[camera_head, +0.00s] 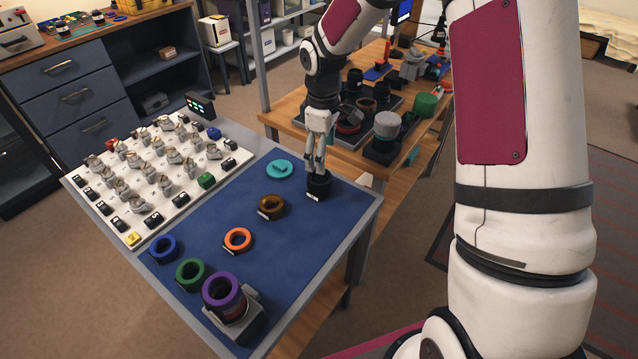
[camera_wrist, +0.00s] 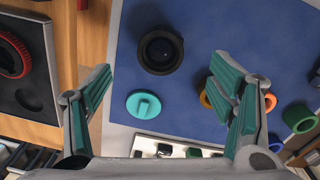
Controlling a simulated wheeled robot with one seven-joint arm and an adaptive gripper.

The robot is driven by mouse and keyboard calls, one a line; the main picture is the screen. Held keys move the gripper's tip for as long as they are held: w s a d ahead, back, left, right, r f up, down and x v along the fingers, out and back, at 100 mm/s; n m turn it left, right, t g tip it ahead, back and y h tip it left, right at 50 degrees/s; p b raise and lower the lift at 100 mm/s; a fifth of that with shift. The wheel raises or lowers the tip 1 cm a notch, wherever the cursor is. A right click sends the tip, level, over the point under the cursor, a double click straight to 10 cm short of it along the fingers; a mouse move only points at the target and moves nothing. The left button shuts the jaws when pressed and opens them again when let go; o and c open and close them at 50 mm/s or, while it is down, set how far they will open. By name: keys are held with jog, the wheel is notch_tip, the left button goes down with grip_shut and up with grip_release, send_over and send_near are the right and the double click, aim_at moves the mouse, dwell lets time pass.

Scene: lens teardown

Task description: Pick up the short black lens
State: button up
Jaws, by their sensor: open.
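The short black lens (camera_head: 319,186) stands upright near the far right corner of the blue mat (camera_head: 292,245). In the wrist view the black lens (camera_wrist: 160,50) shows from above as a dark ring, a little beyond the space between my fingers. My gripper (camera_head: 315,170) is right above the lens in the head view, pointing down. I cannot tell the exact gap between fingertips and lens.
A teal disc (camera_head: 279,169) and a brown ring (camera_head: 271,206) lie near the lens. A white board (camera_head: 150,175) with several small parts stands at left. A wooden bench (camera_head: 420,120) with lens parts is behind.

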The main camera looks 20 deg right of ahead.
aim_at(322, 177)
jog(key=f, duration=1)
jog(key=shift+w+f, duration=0.2)
jog(key=c, duration=1.5)
